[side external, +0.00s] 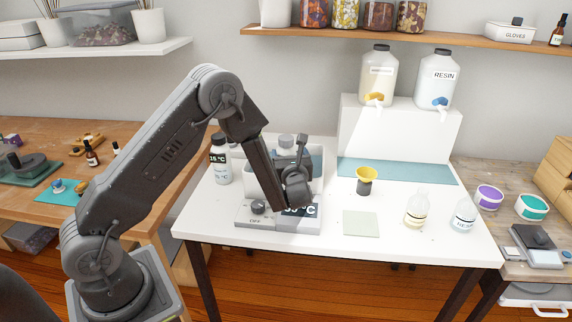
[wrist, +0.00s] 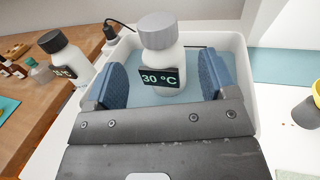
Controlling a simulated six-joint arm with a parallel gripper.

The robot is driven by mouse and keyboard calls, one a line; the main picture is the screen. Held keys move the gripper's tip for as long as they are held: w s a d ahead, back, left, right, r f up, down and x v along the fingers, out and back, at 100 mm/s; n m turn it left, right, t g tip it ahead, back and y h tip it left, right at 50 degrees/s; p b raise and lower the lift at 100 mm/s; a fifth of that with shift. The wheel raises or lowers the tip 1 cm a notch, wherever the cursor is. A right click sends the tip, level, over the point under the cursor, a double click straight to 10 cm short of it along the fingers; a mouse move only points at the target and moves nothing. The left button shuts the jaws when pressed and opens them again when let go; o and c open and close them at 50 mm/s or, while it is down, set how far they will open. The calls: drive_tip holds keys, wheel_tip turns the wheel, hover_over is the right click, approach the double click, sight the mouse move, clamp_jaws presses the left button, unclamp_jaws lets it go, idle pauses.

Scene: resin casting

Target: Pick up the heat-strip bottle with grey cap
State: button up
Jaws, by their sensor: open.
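The heat-strip bottle with grey cap (wrist: 161,32) stands upright in a white-walled bath (wrist: 240,52). Its dark strip reads 30 °C. In the side view its cap (side external: 287,141) shows above the bath, with its lower body hidden behind my gripper. My gripper (wrist: 163,80) is open, with one blue-padded finger on each side of the bottle in the wrist view. In the side view my gripper (side external: 296,168) is low over the bath's front. A black-capped bottle (wrist: 64,57) with a 15 °C strip stands outside the bath, to the left.
The bath's front has a knob (side external: 258,206) marked OFF and a partly covered display. Two large jugs stand on a white block (side external: 400,134) behind.

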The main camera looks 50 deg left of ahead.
sight(287, 146)
drive_tip(key=x, duration=0.7)
drive_tip(key=shift+a, duration=0.25)
drive_tip(key=shift+w+r, duration=0.1)
clamp_jaws()
idle(0.5)
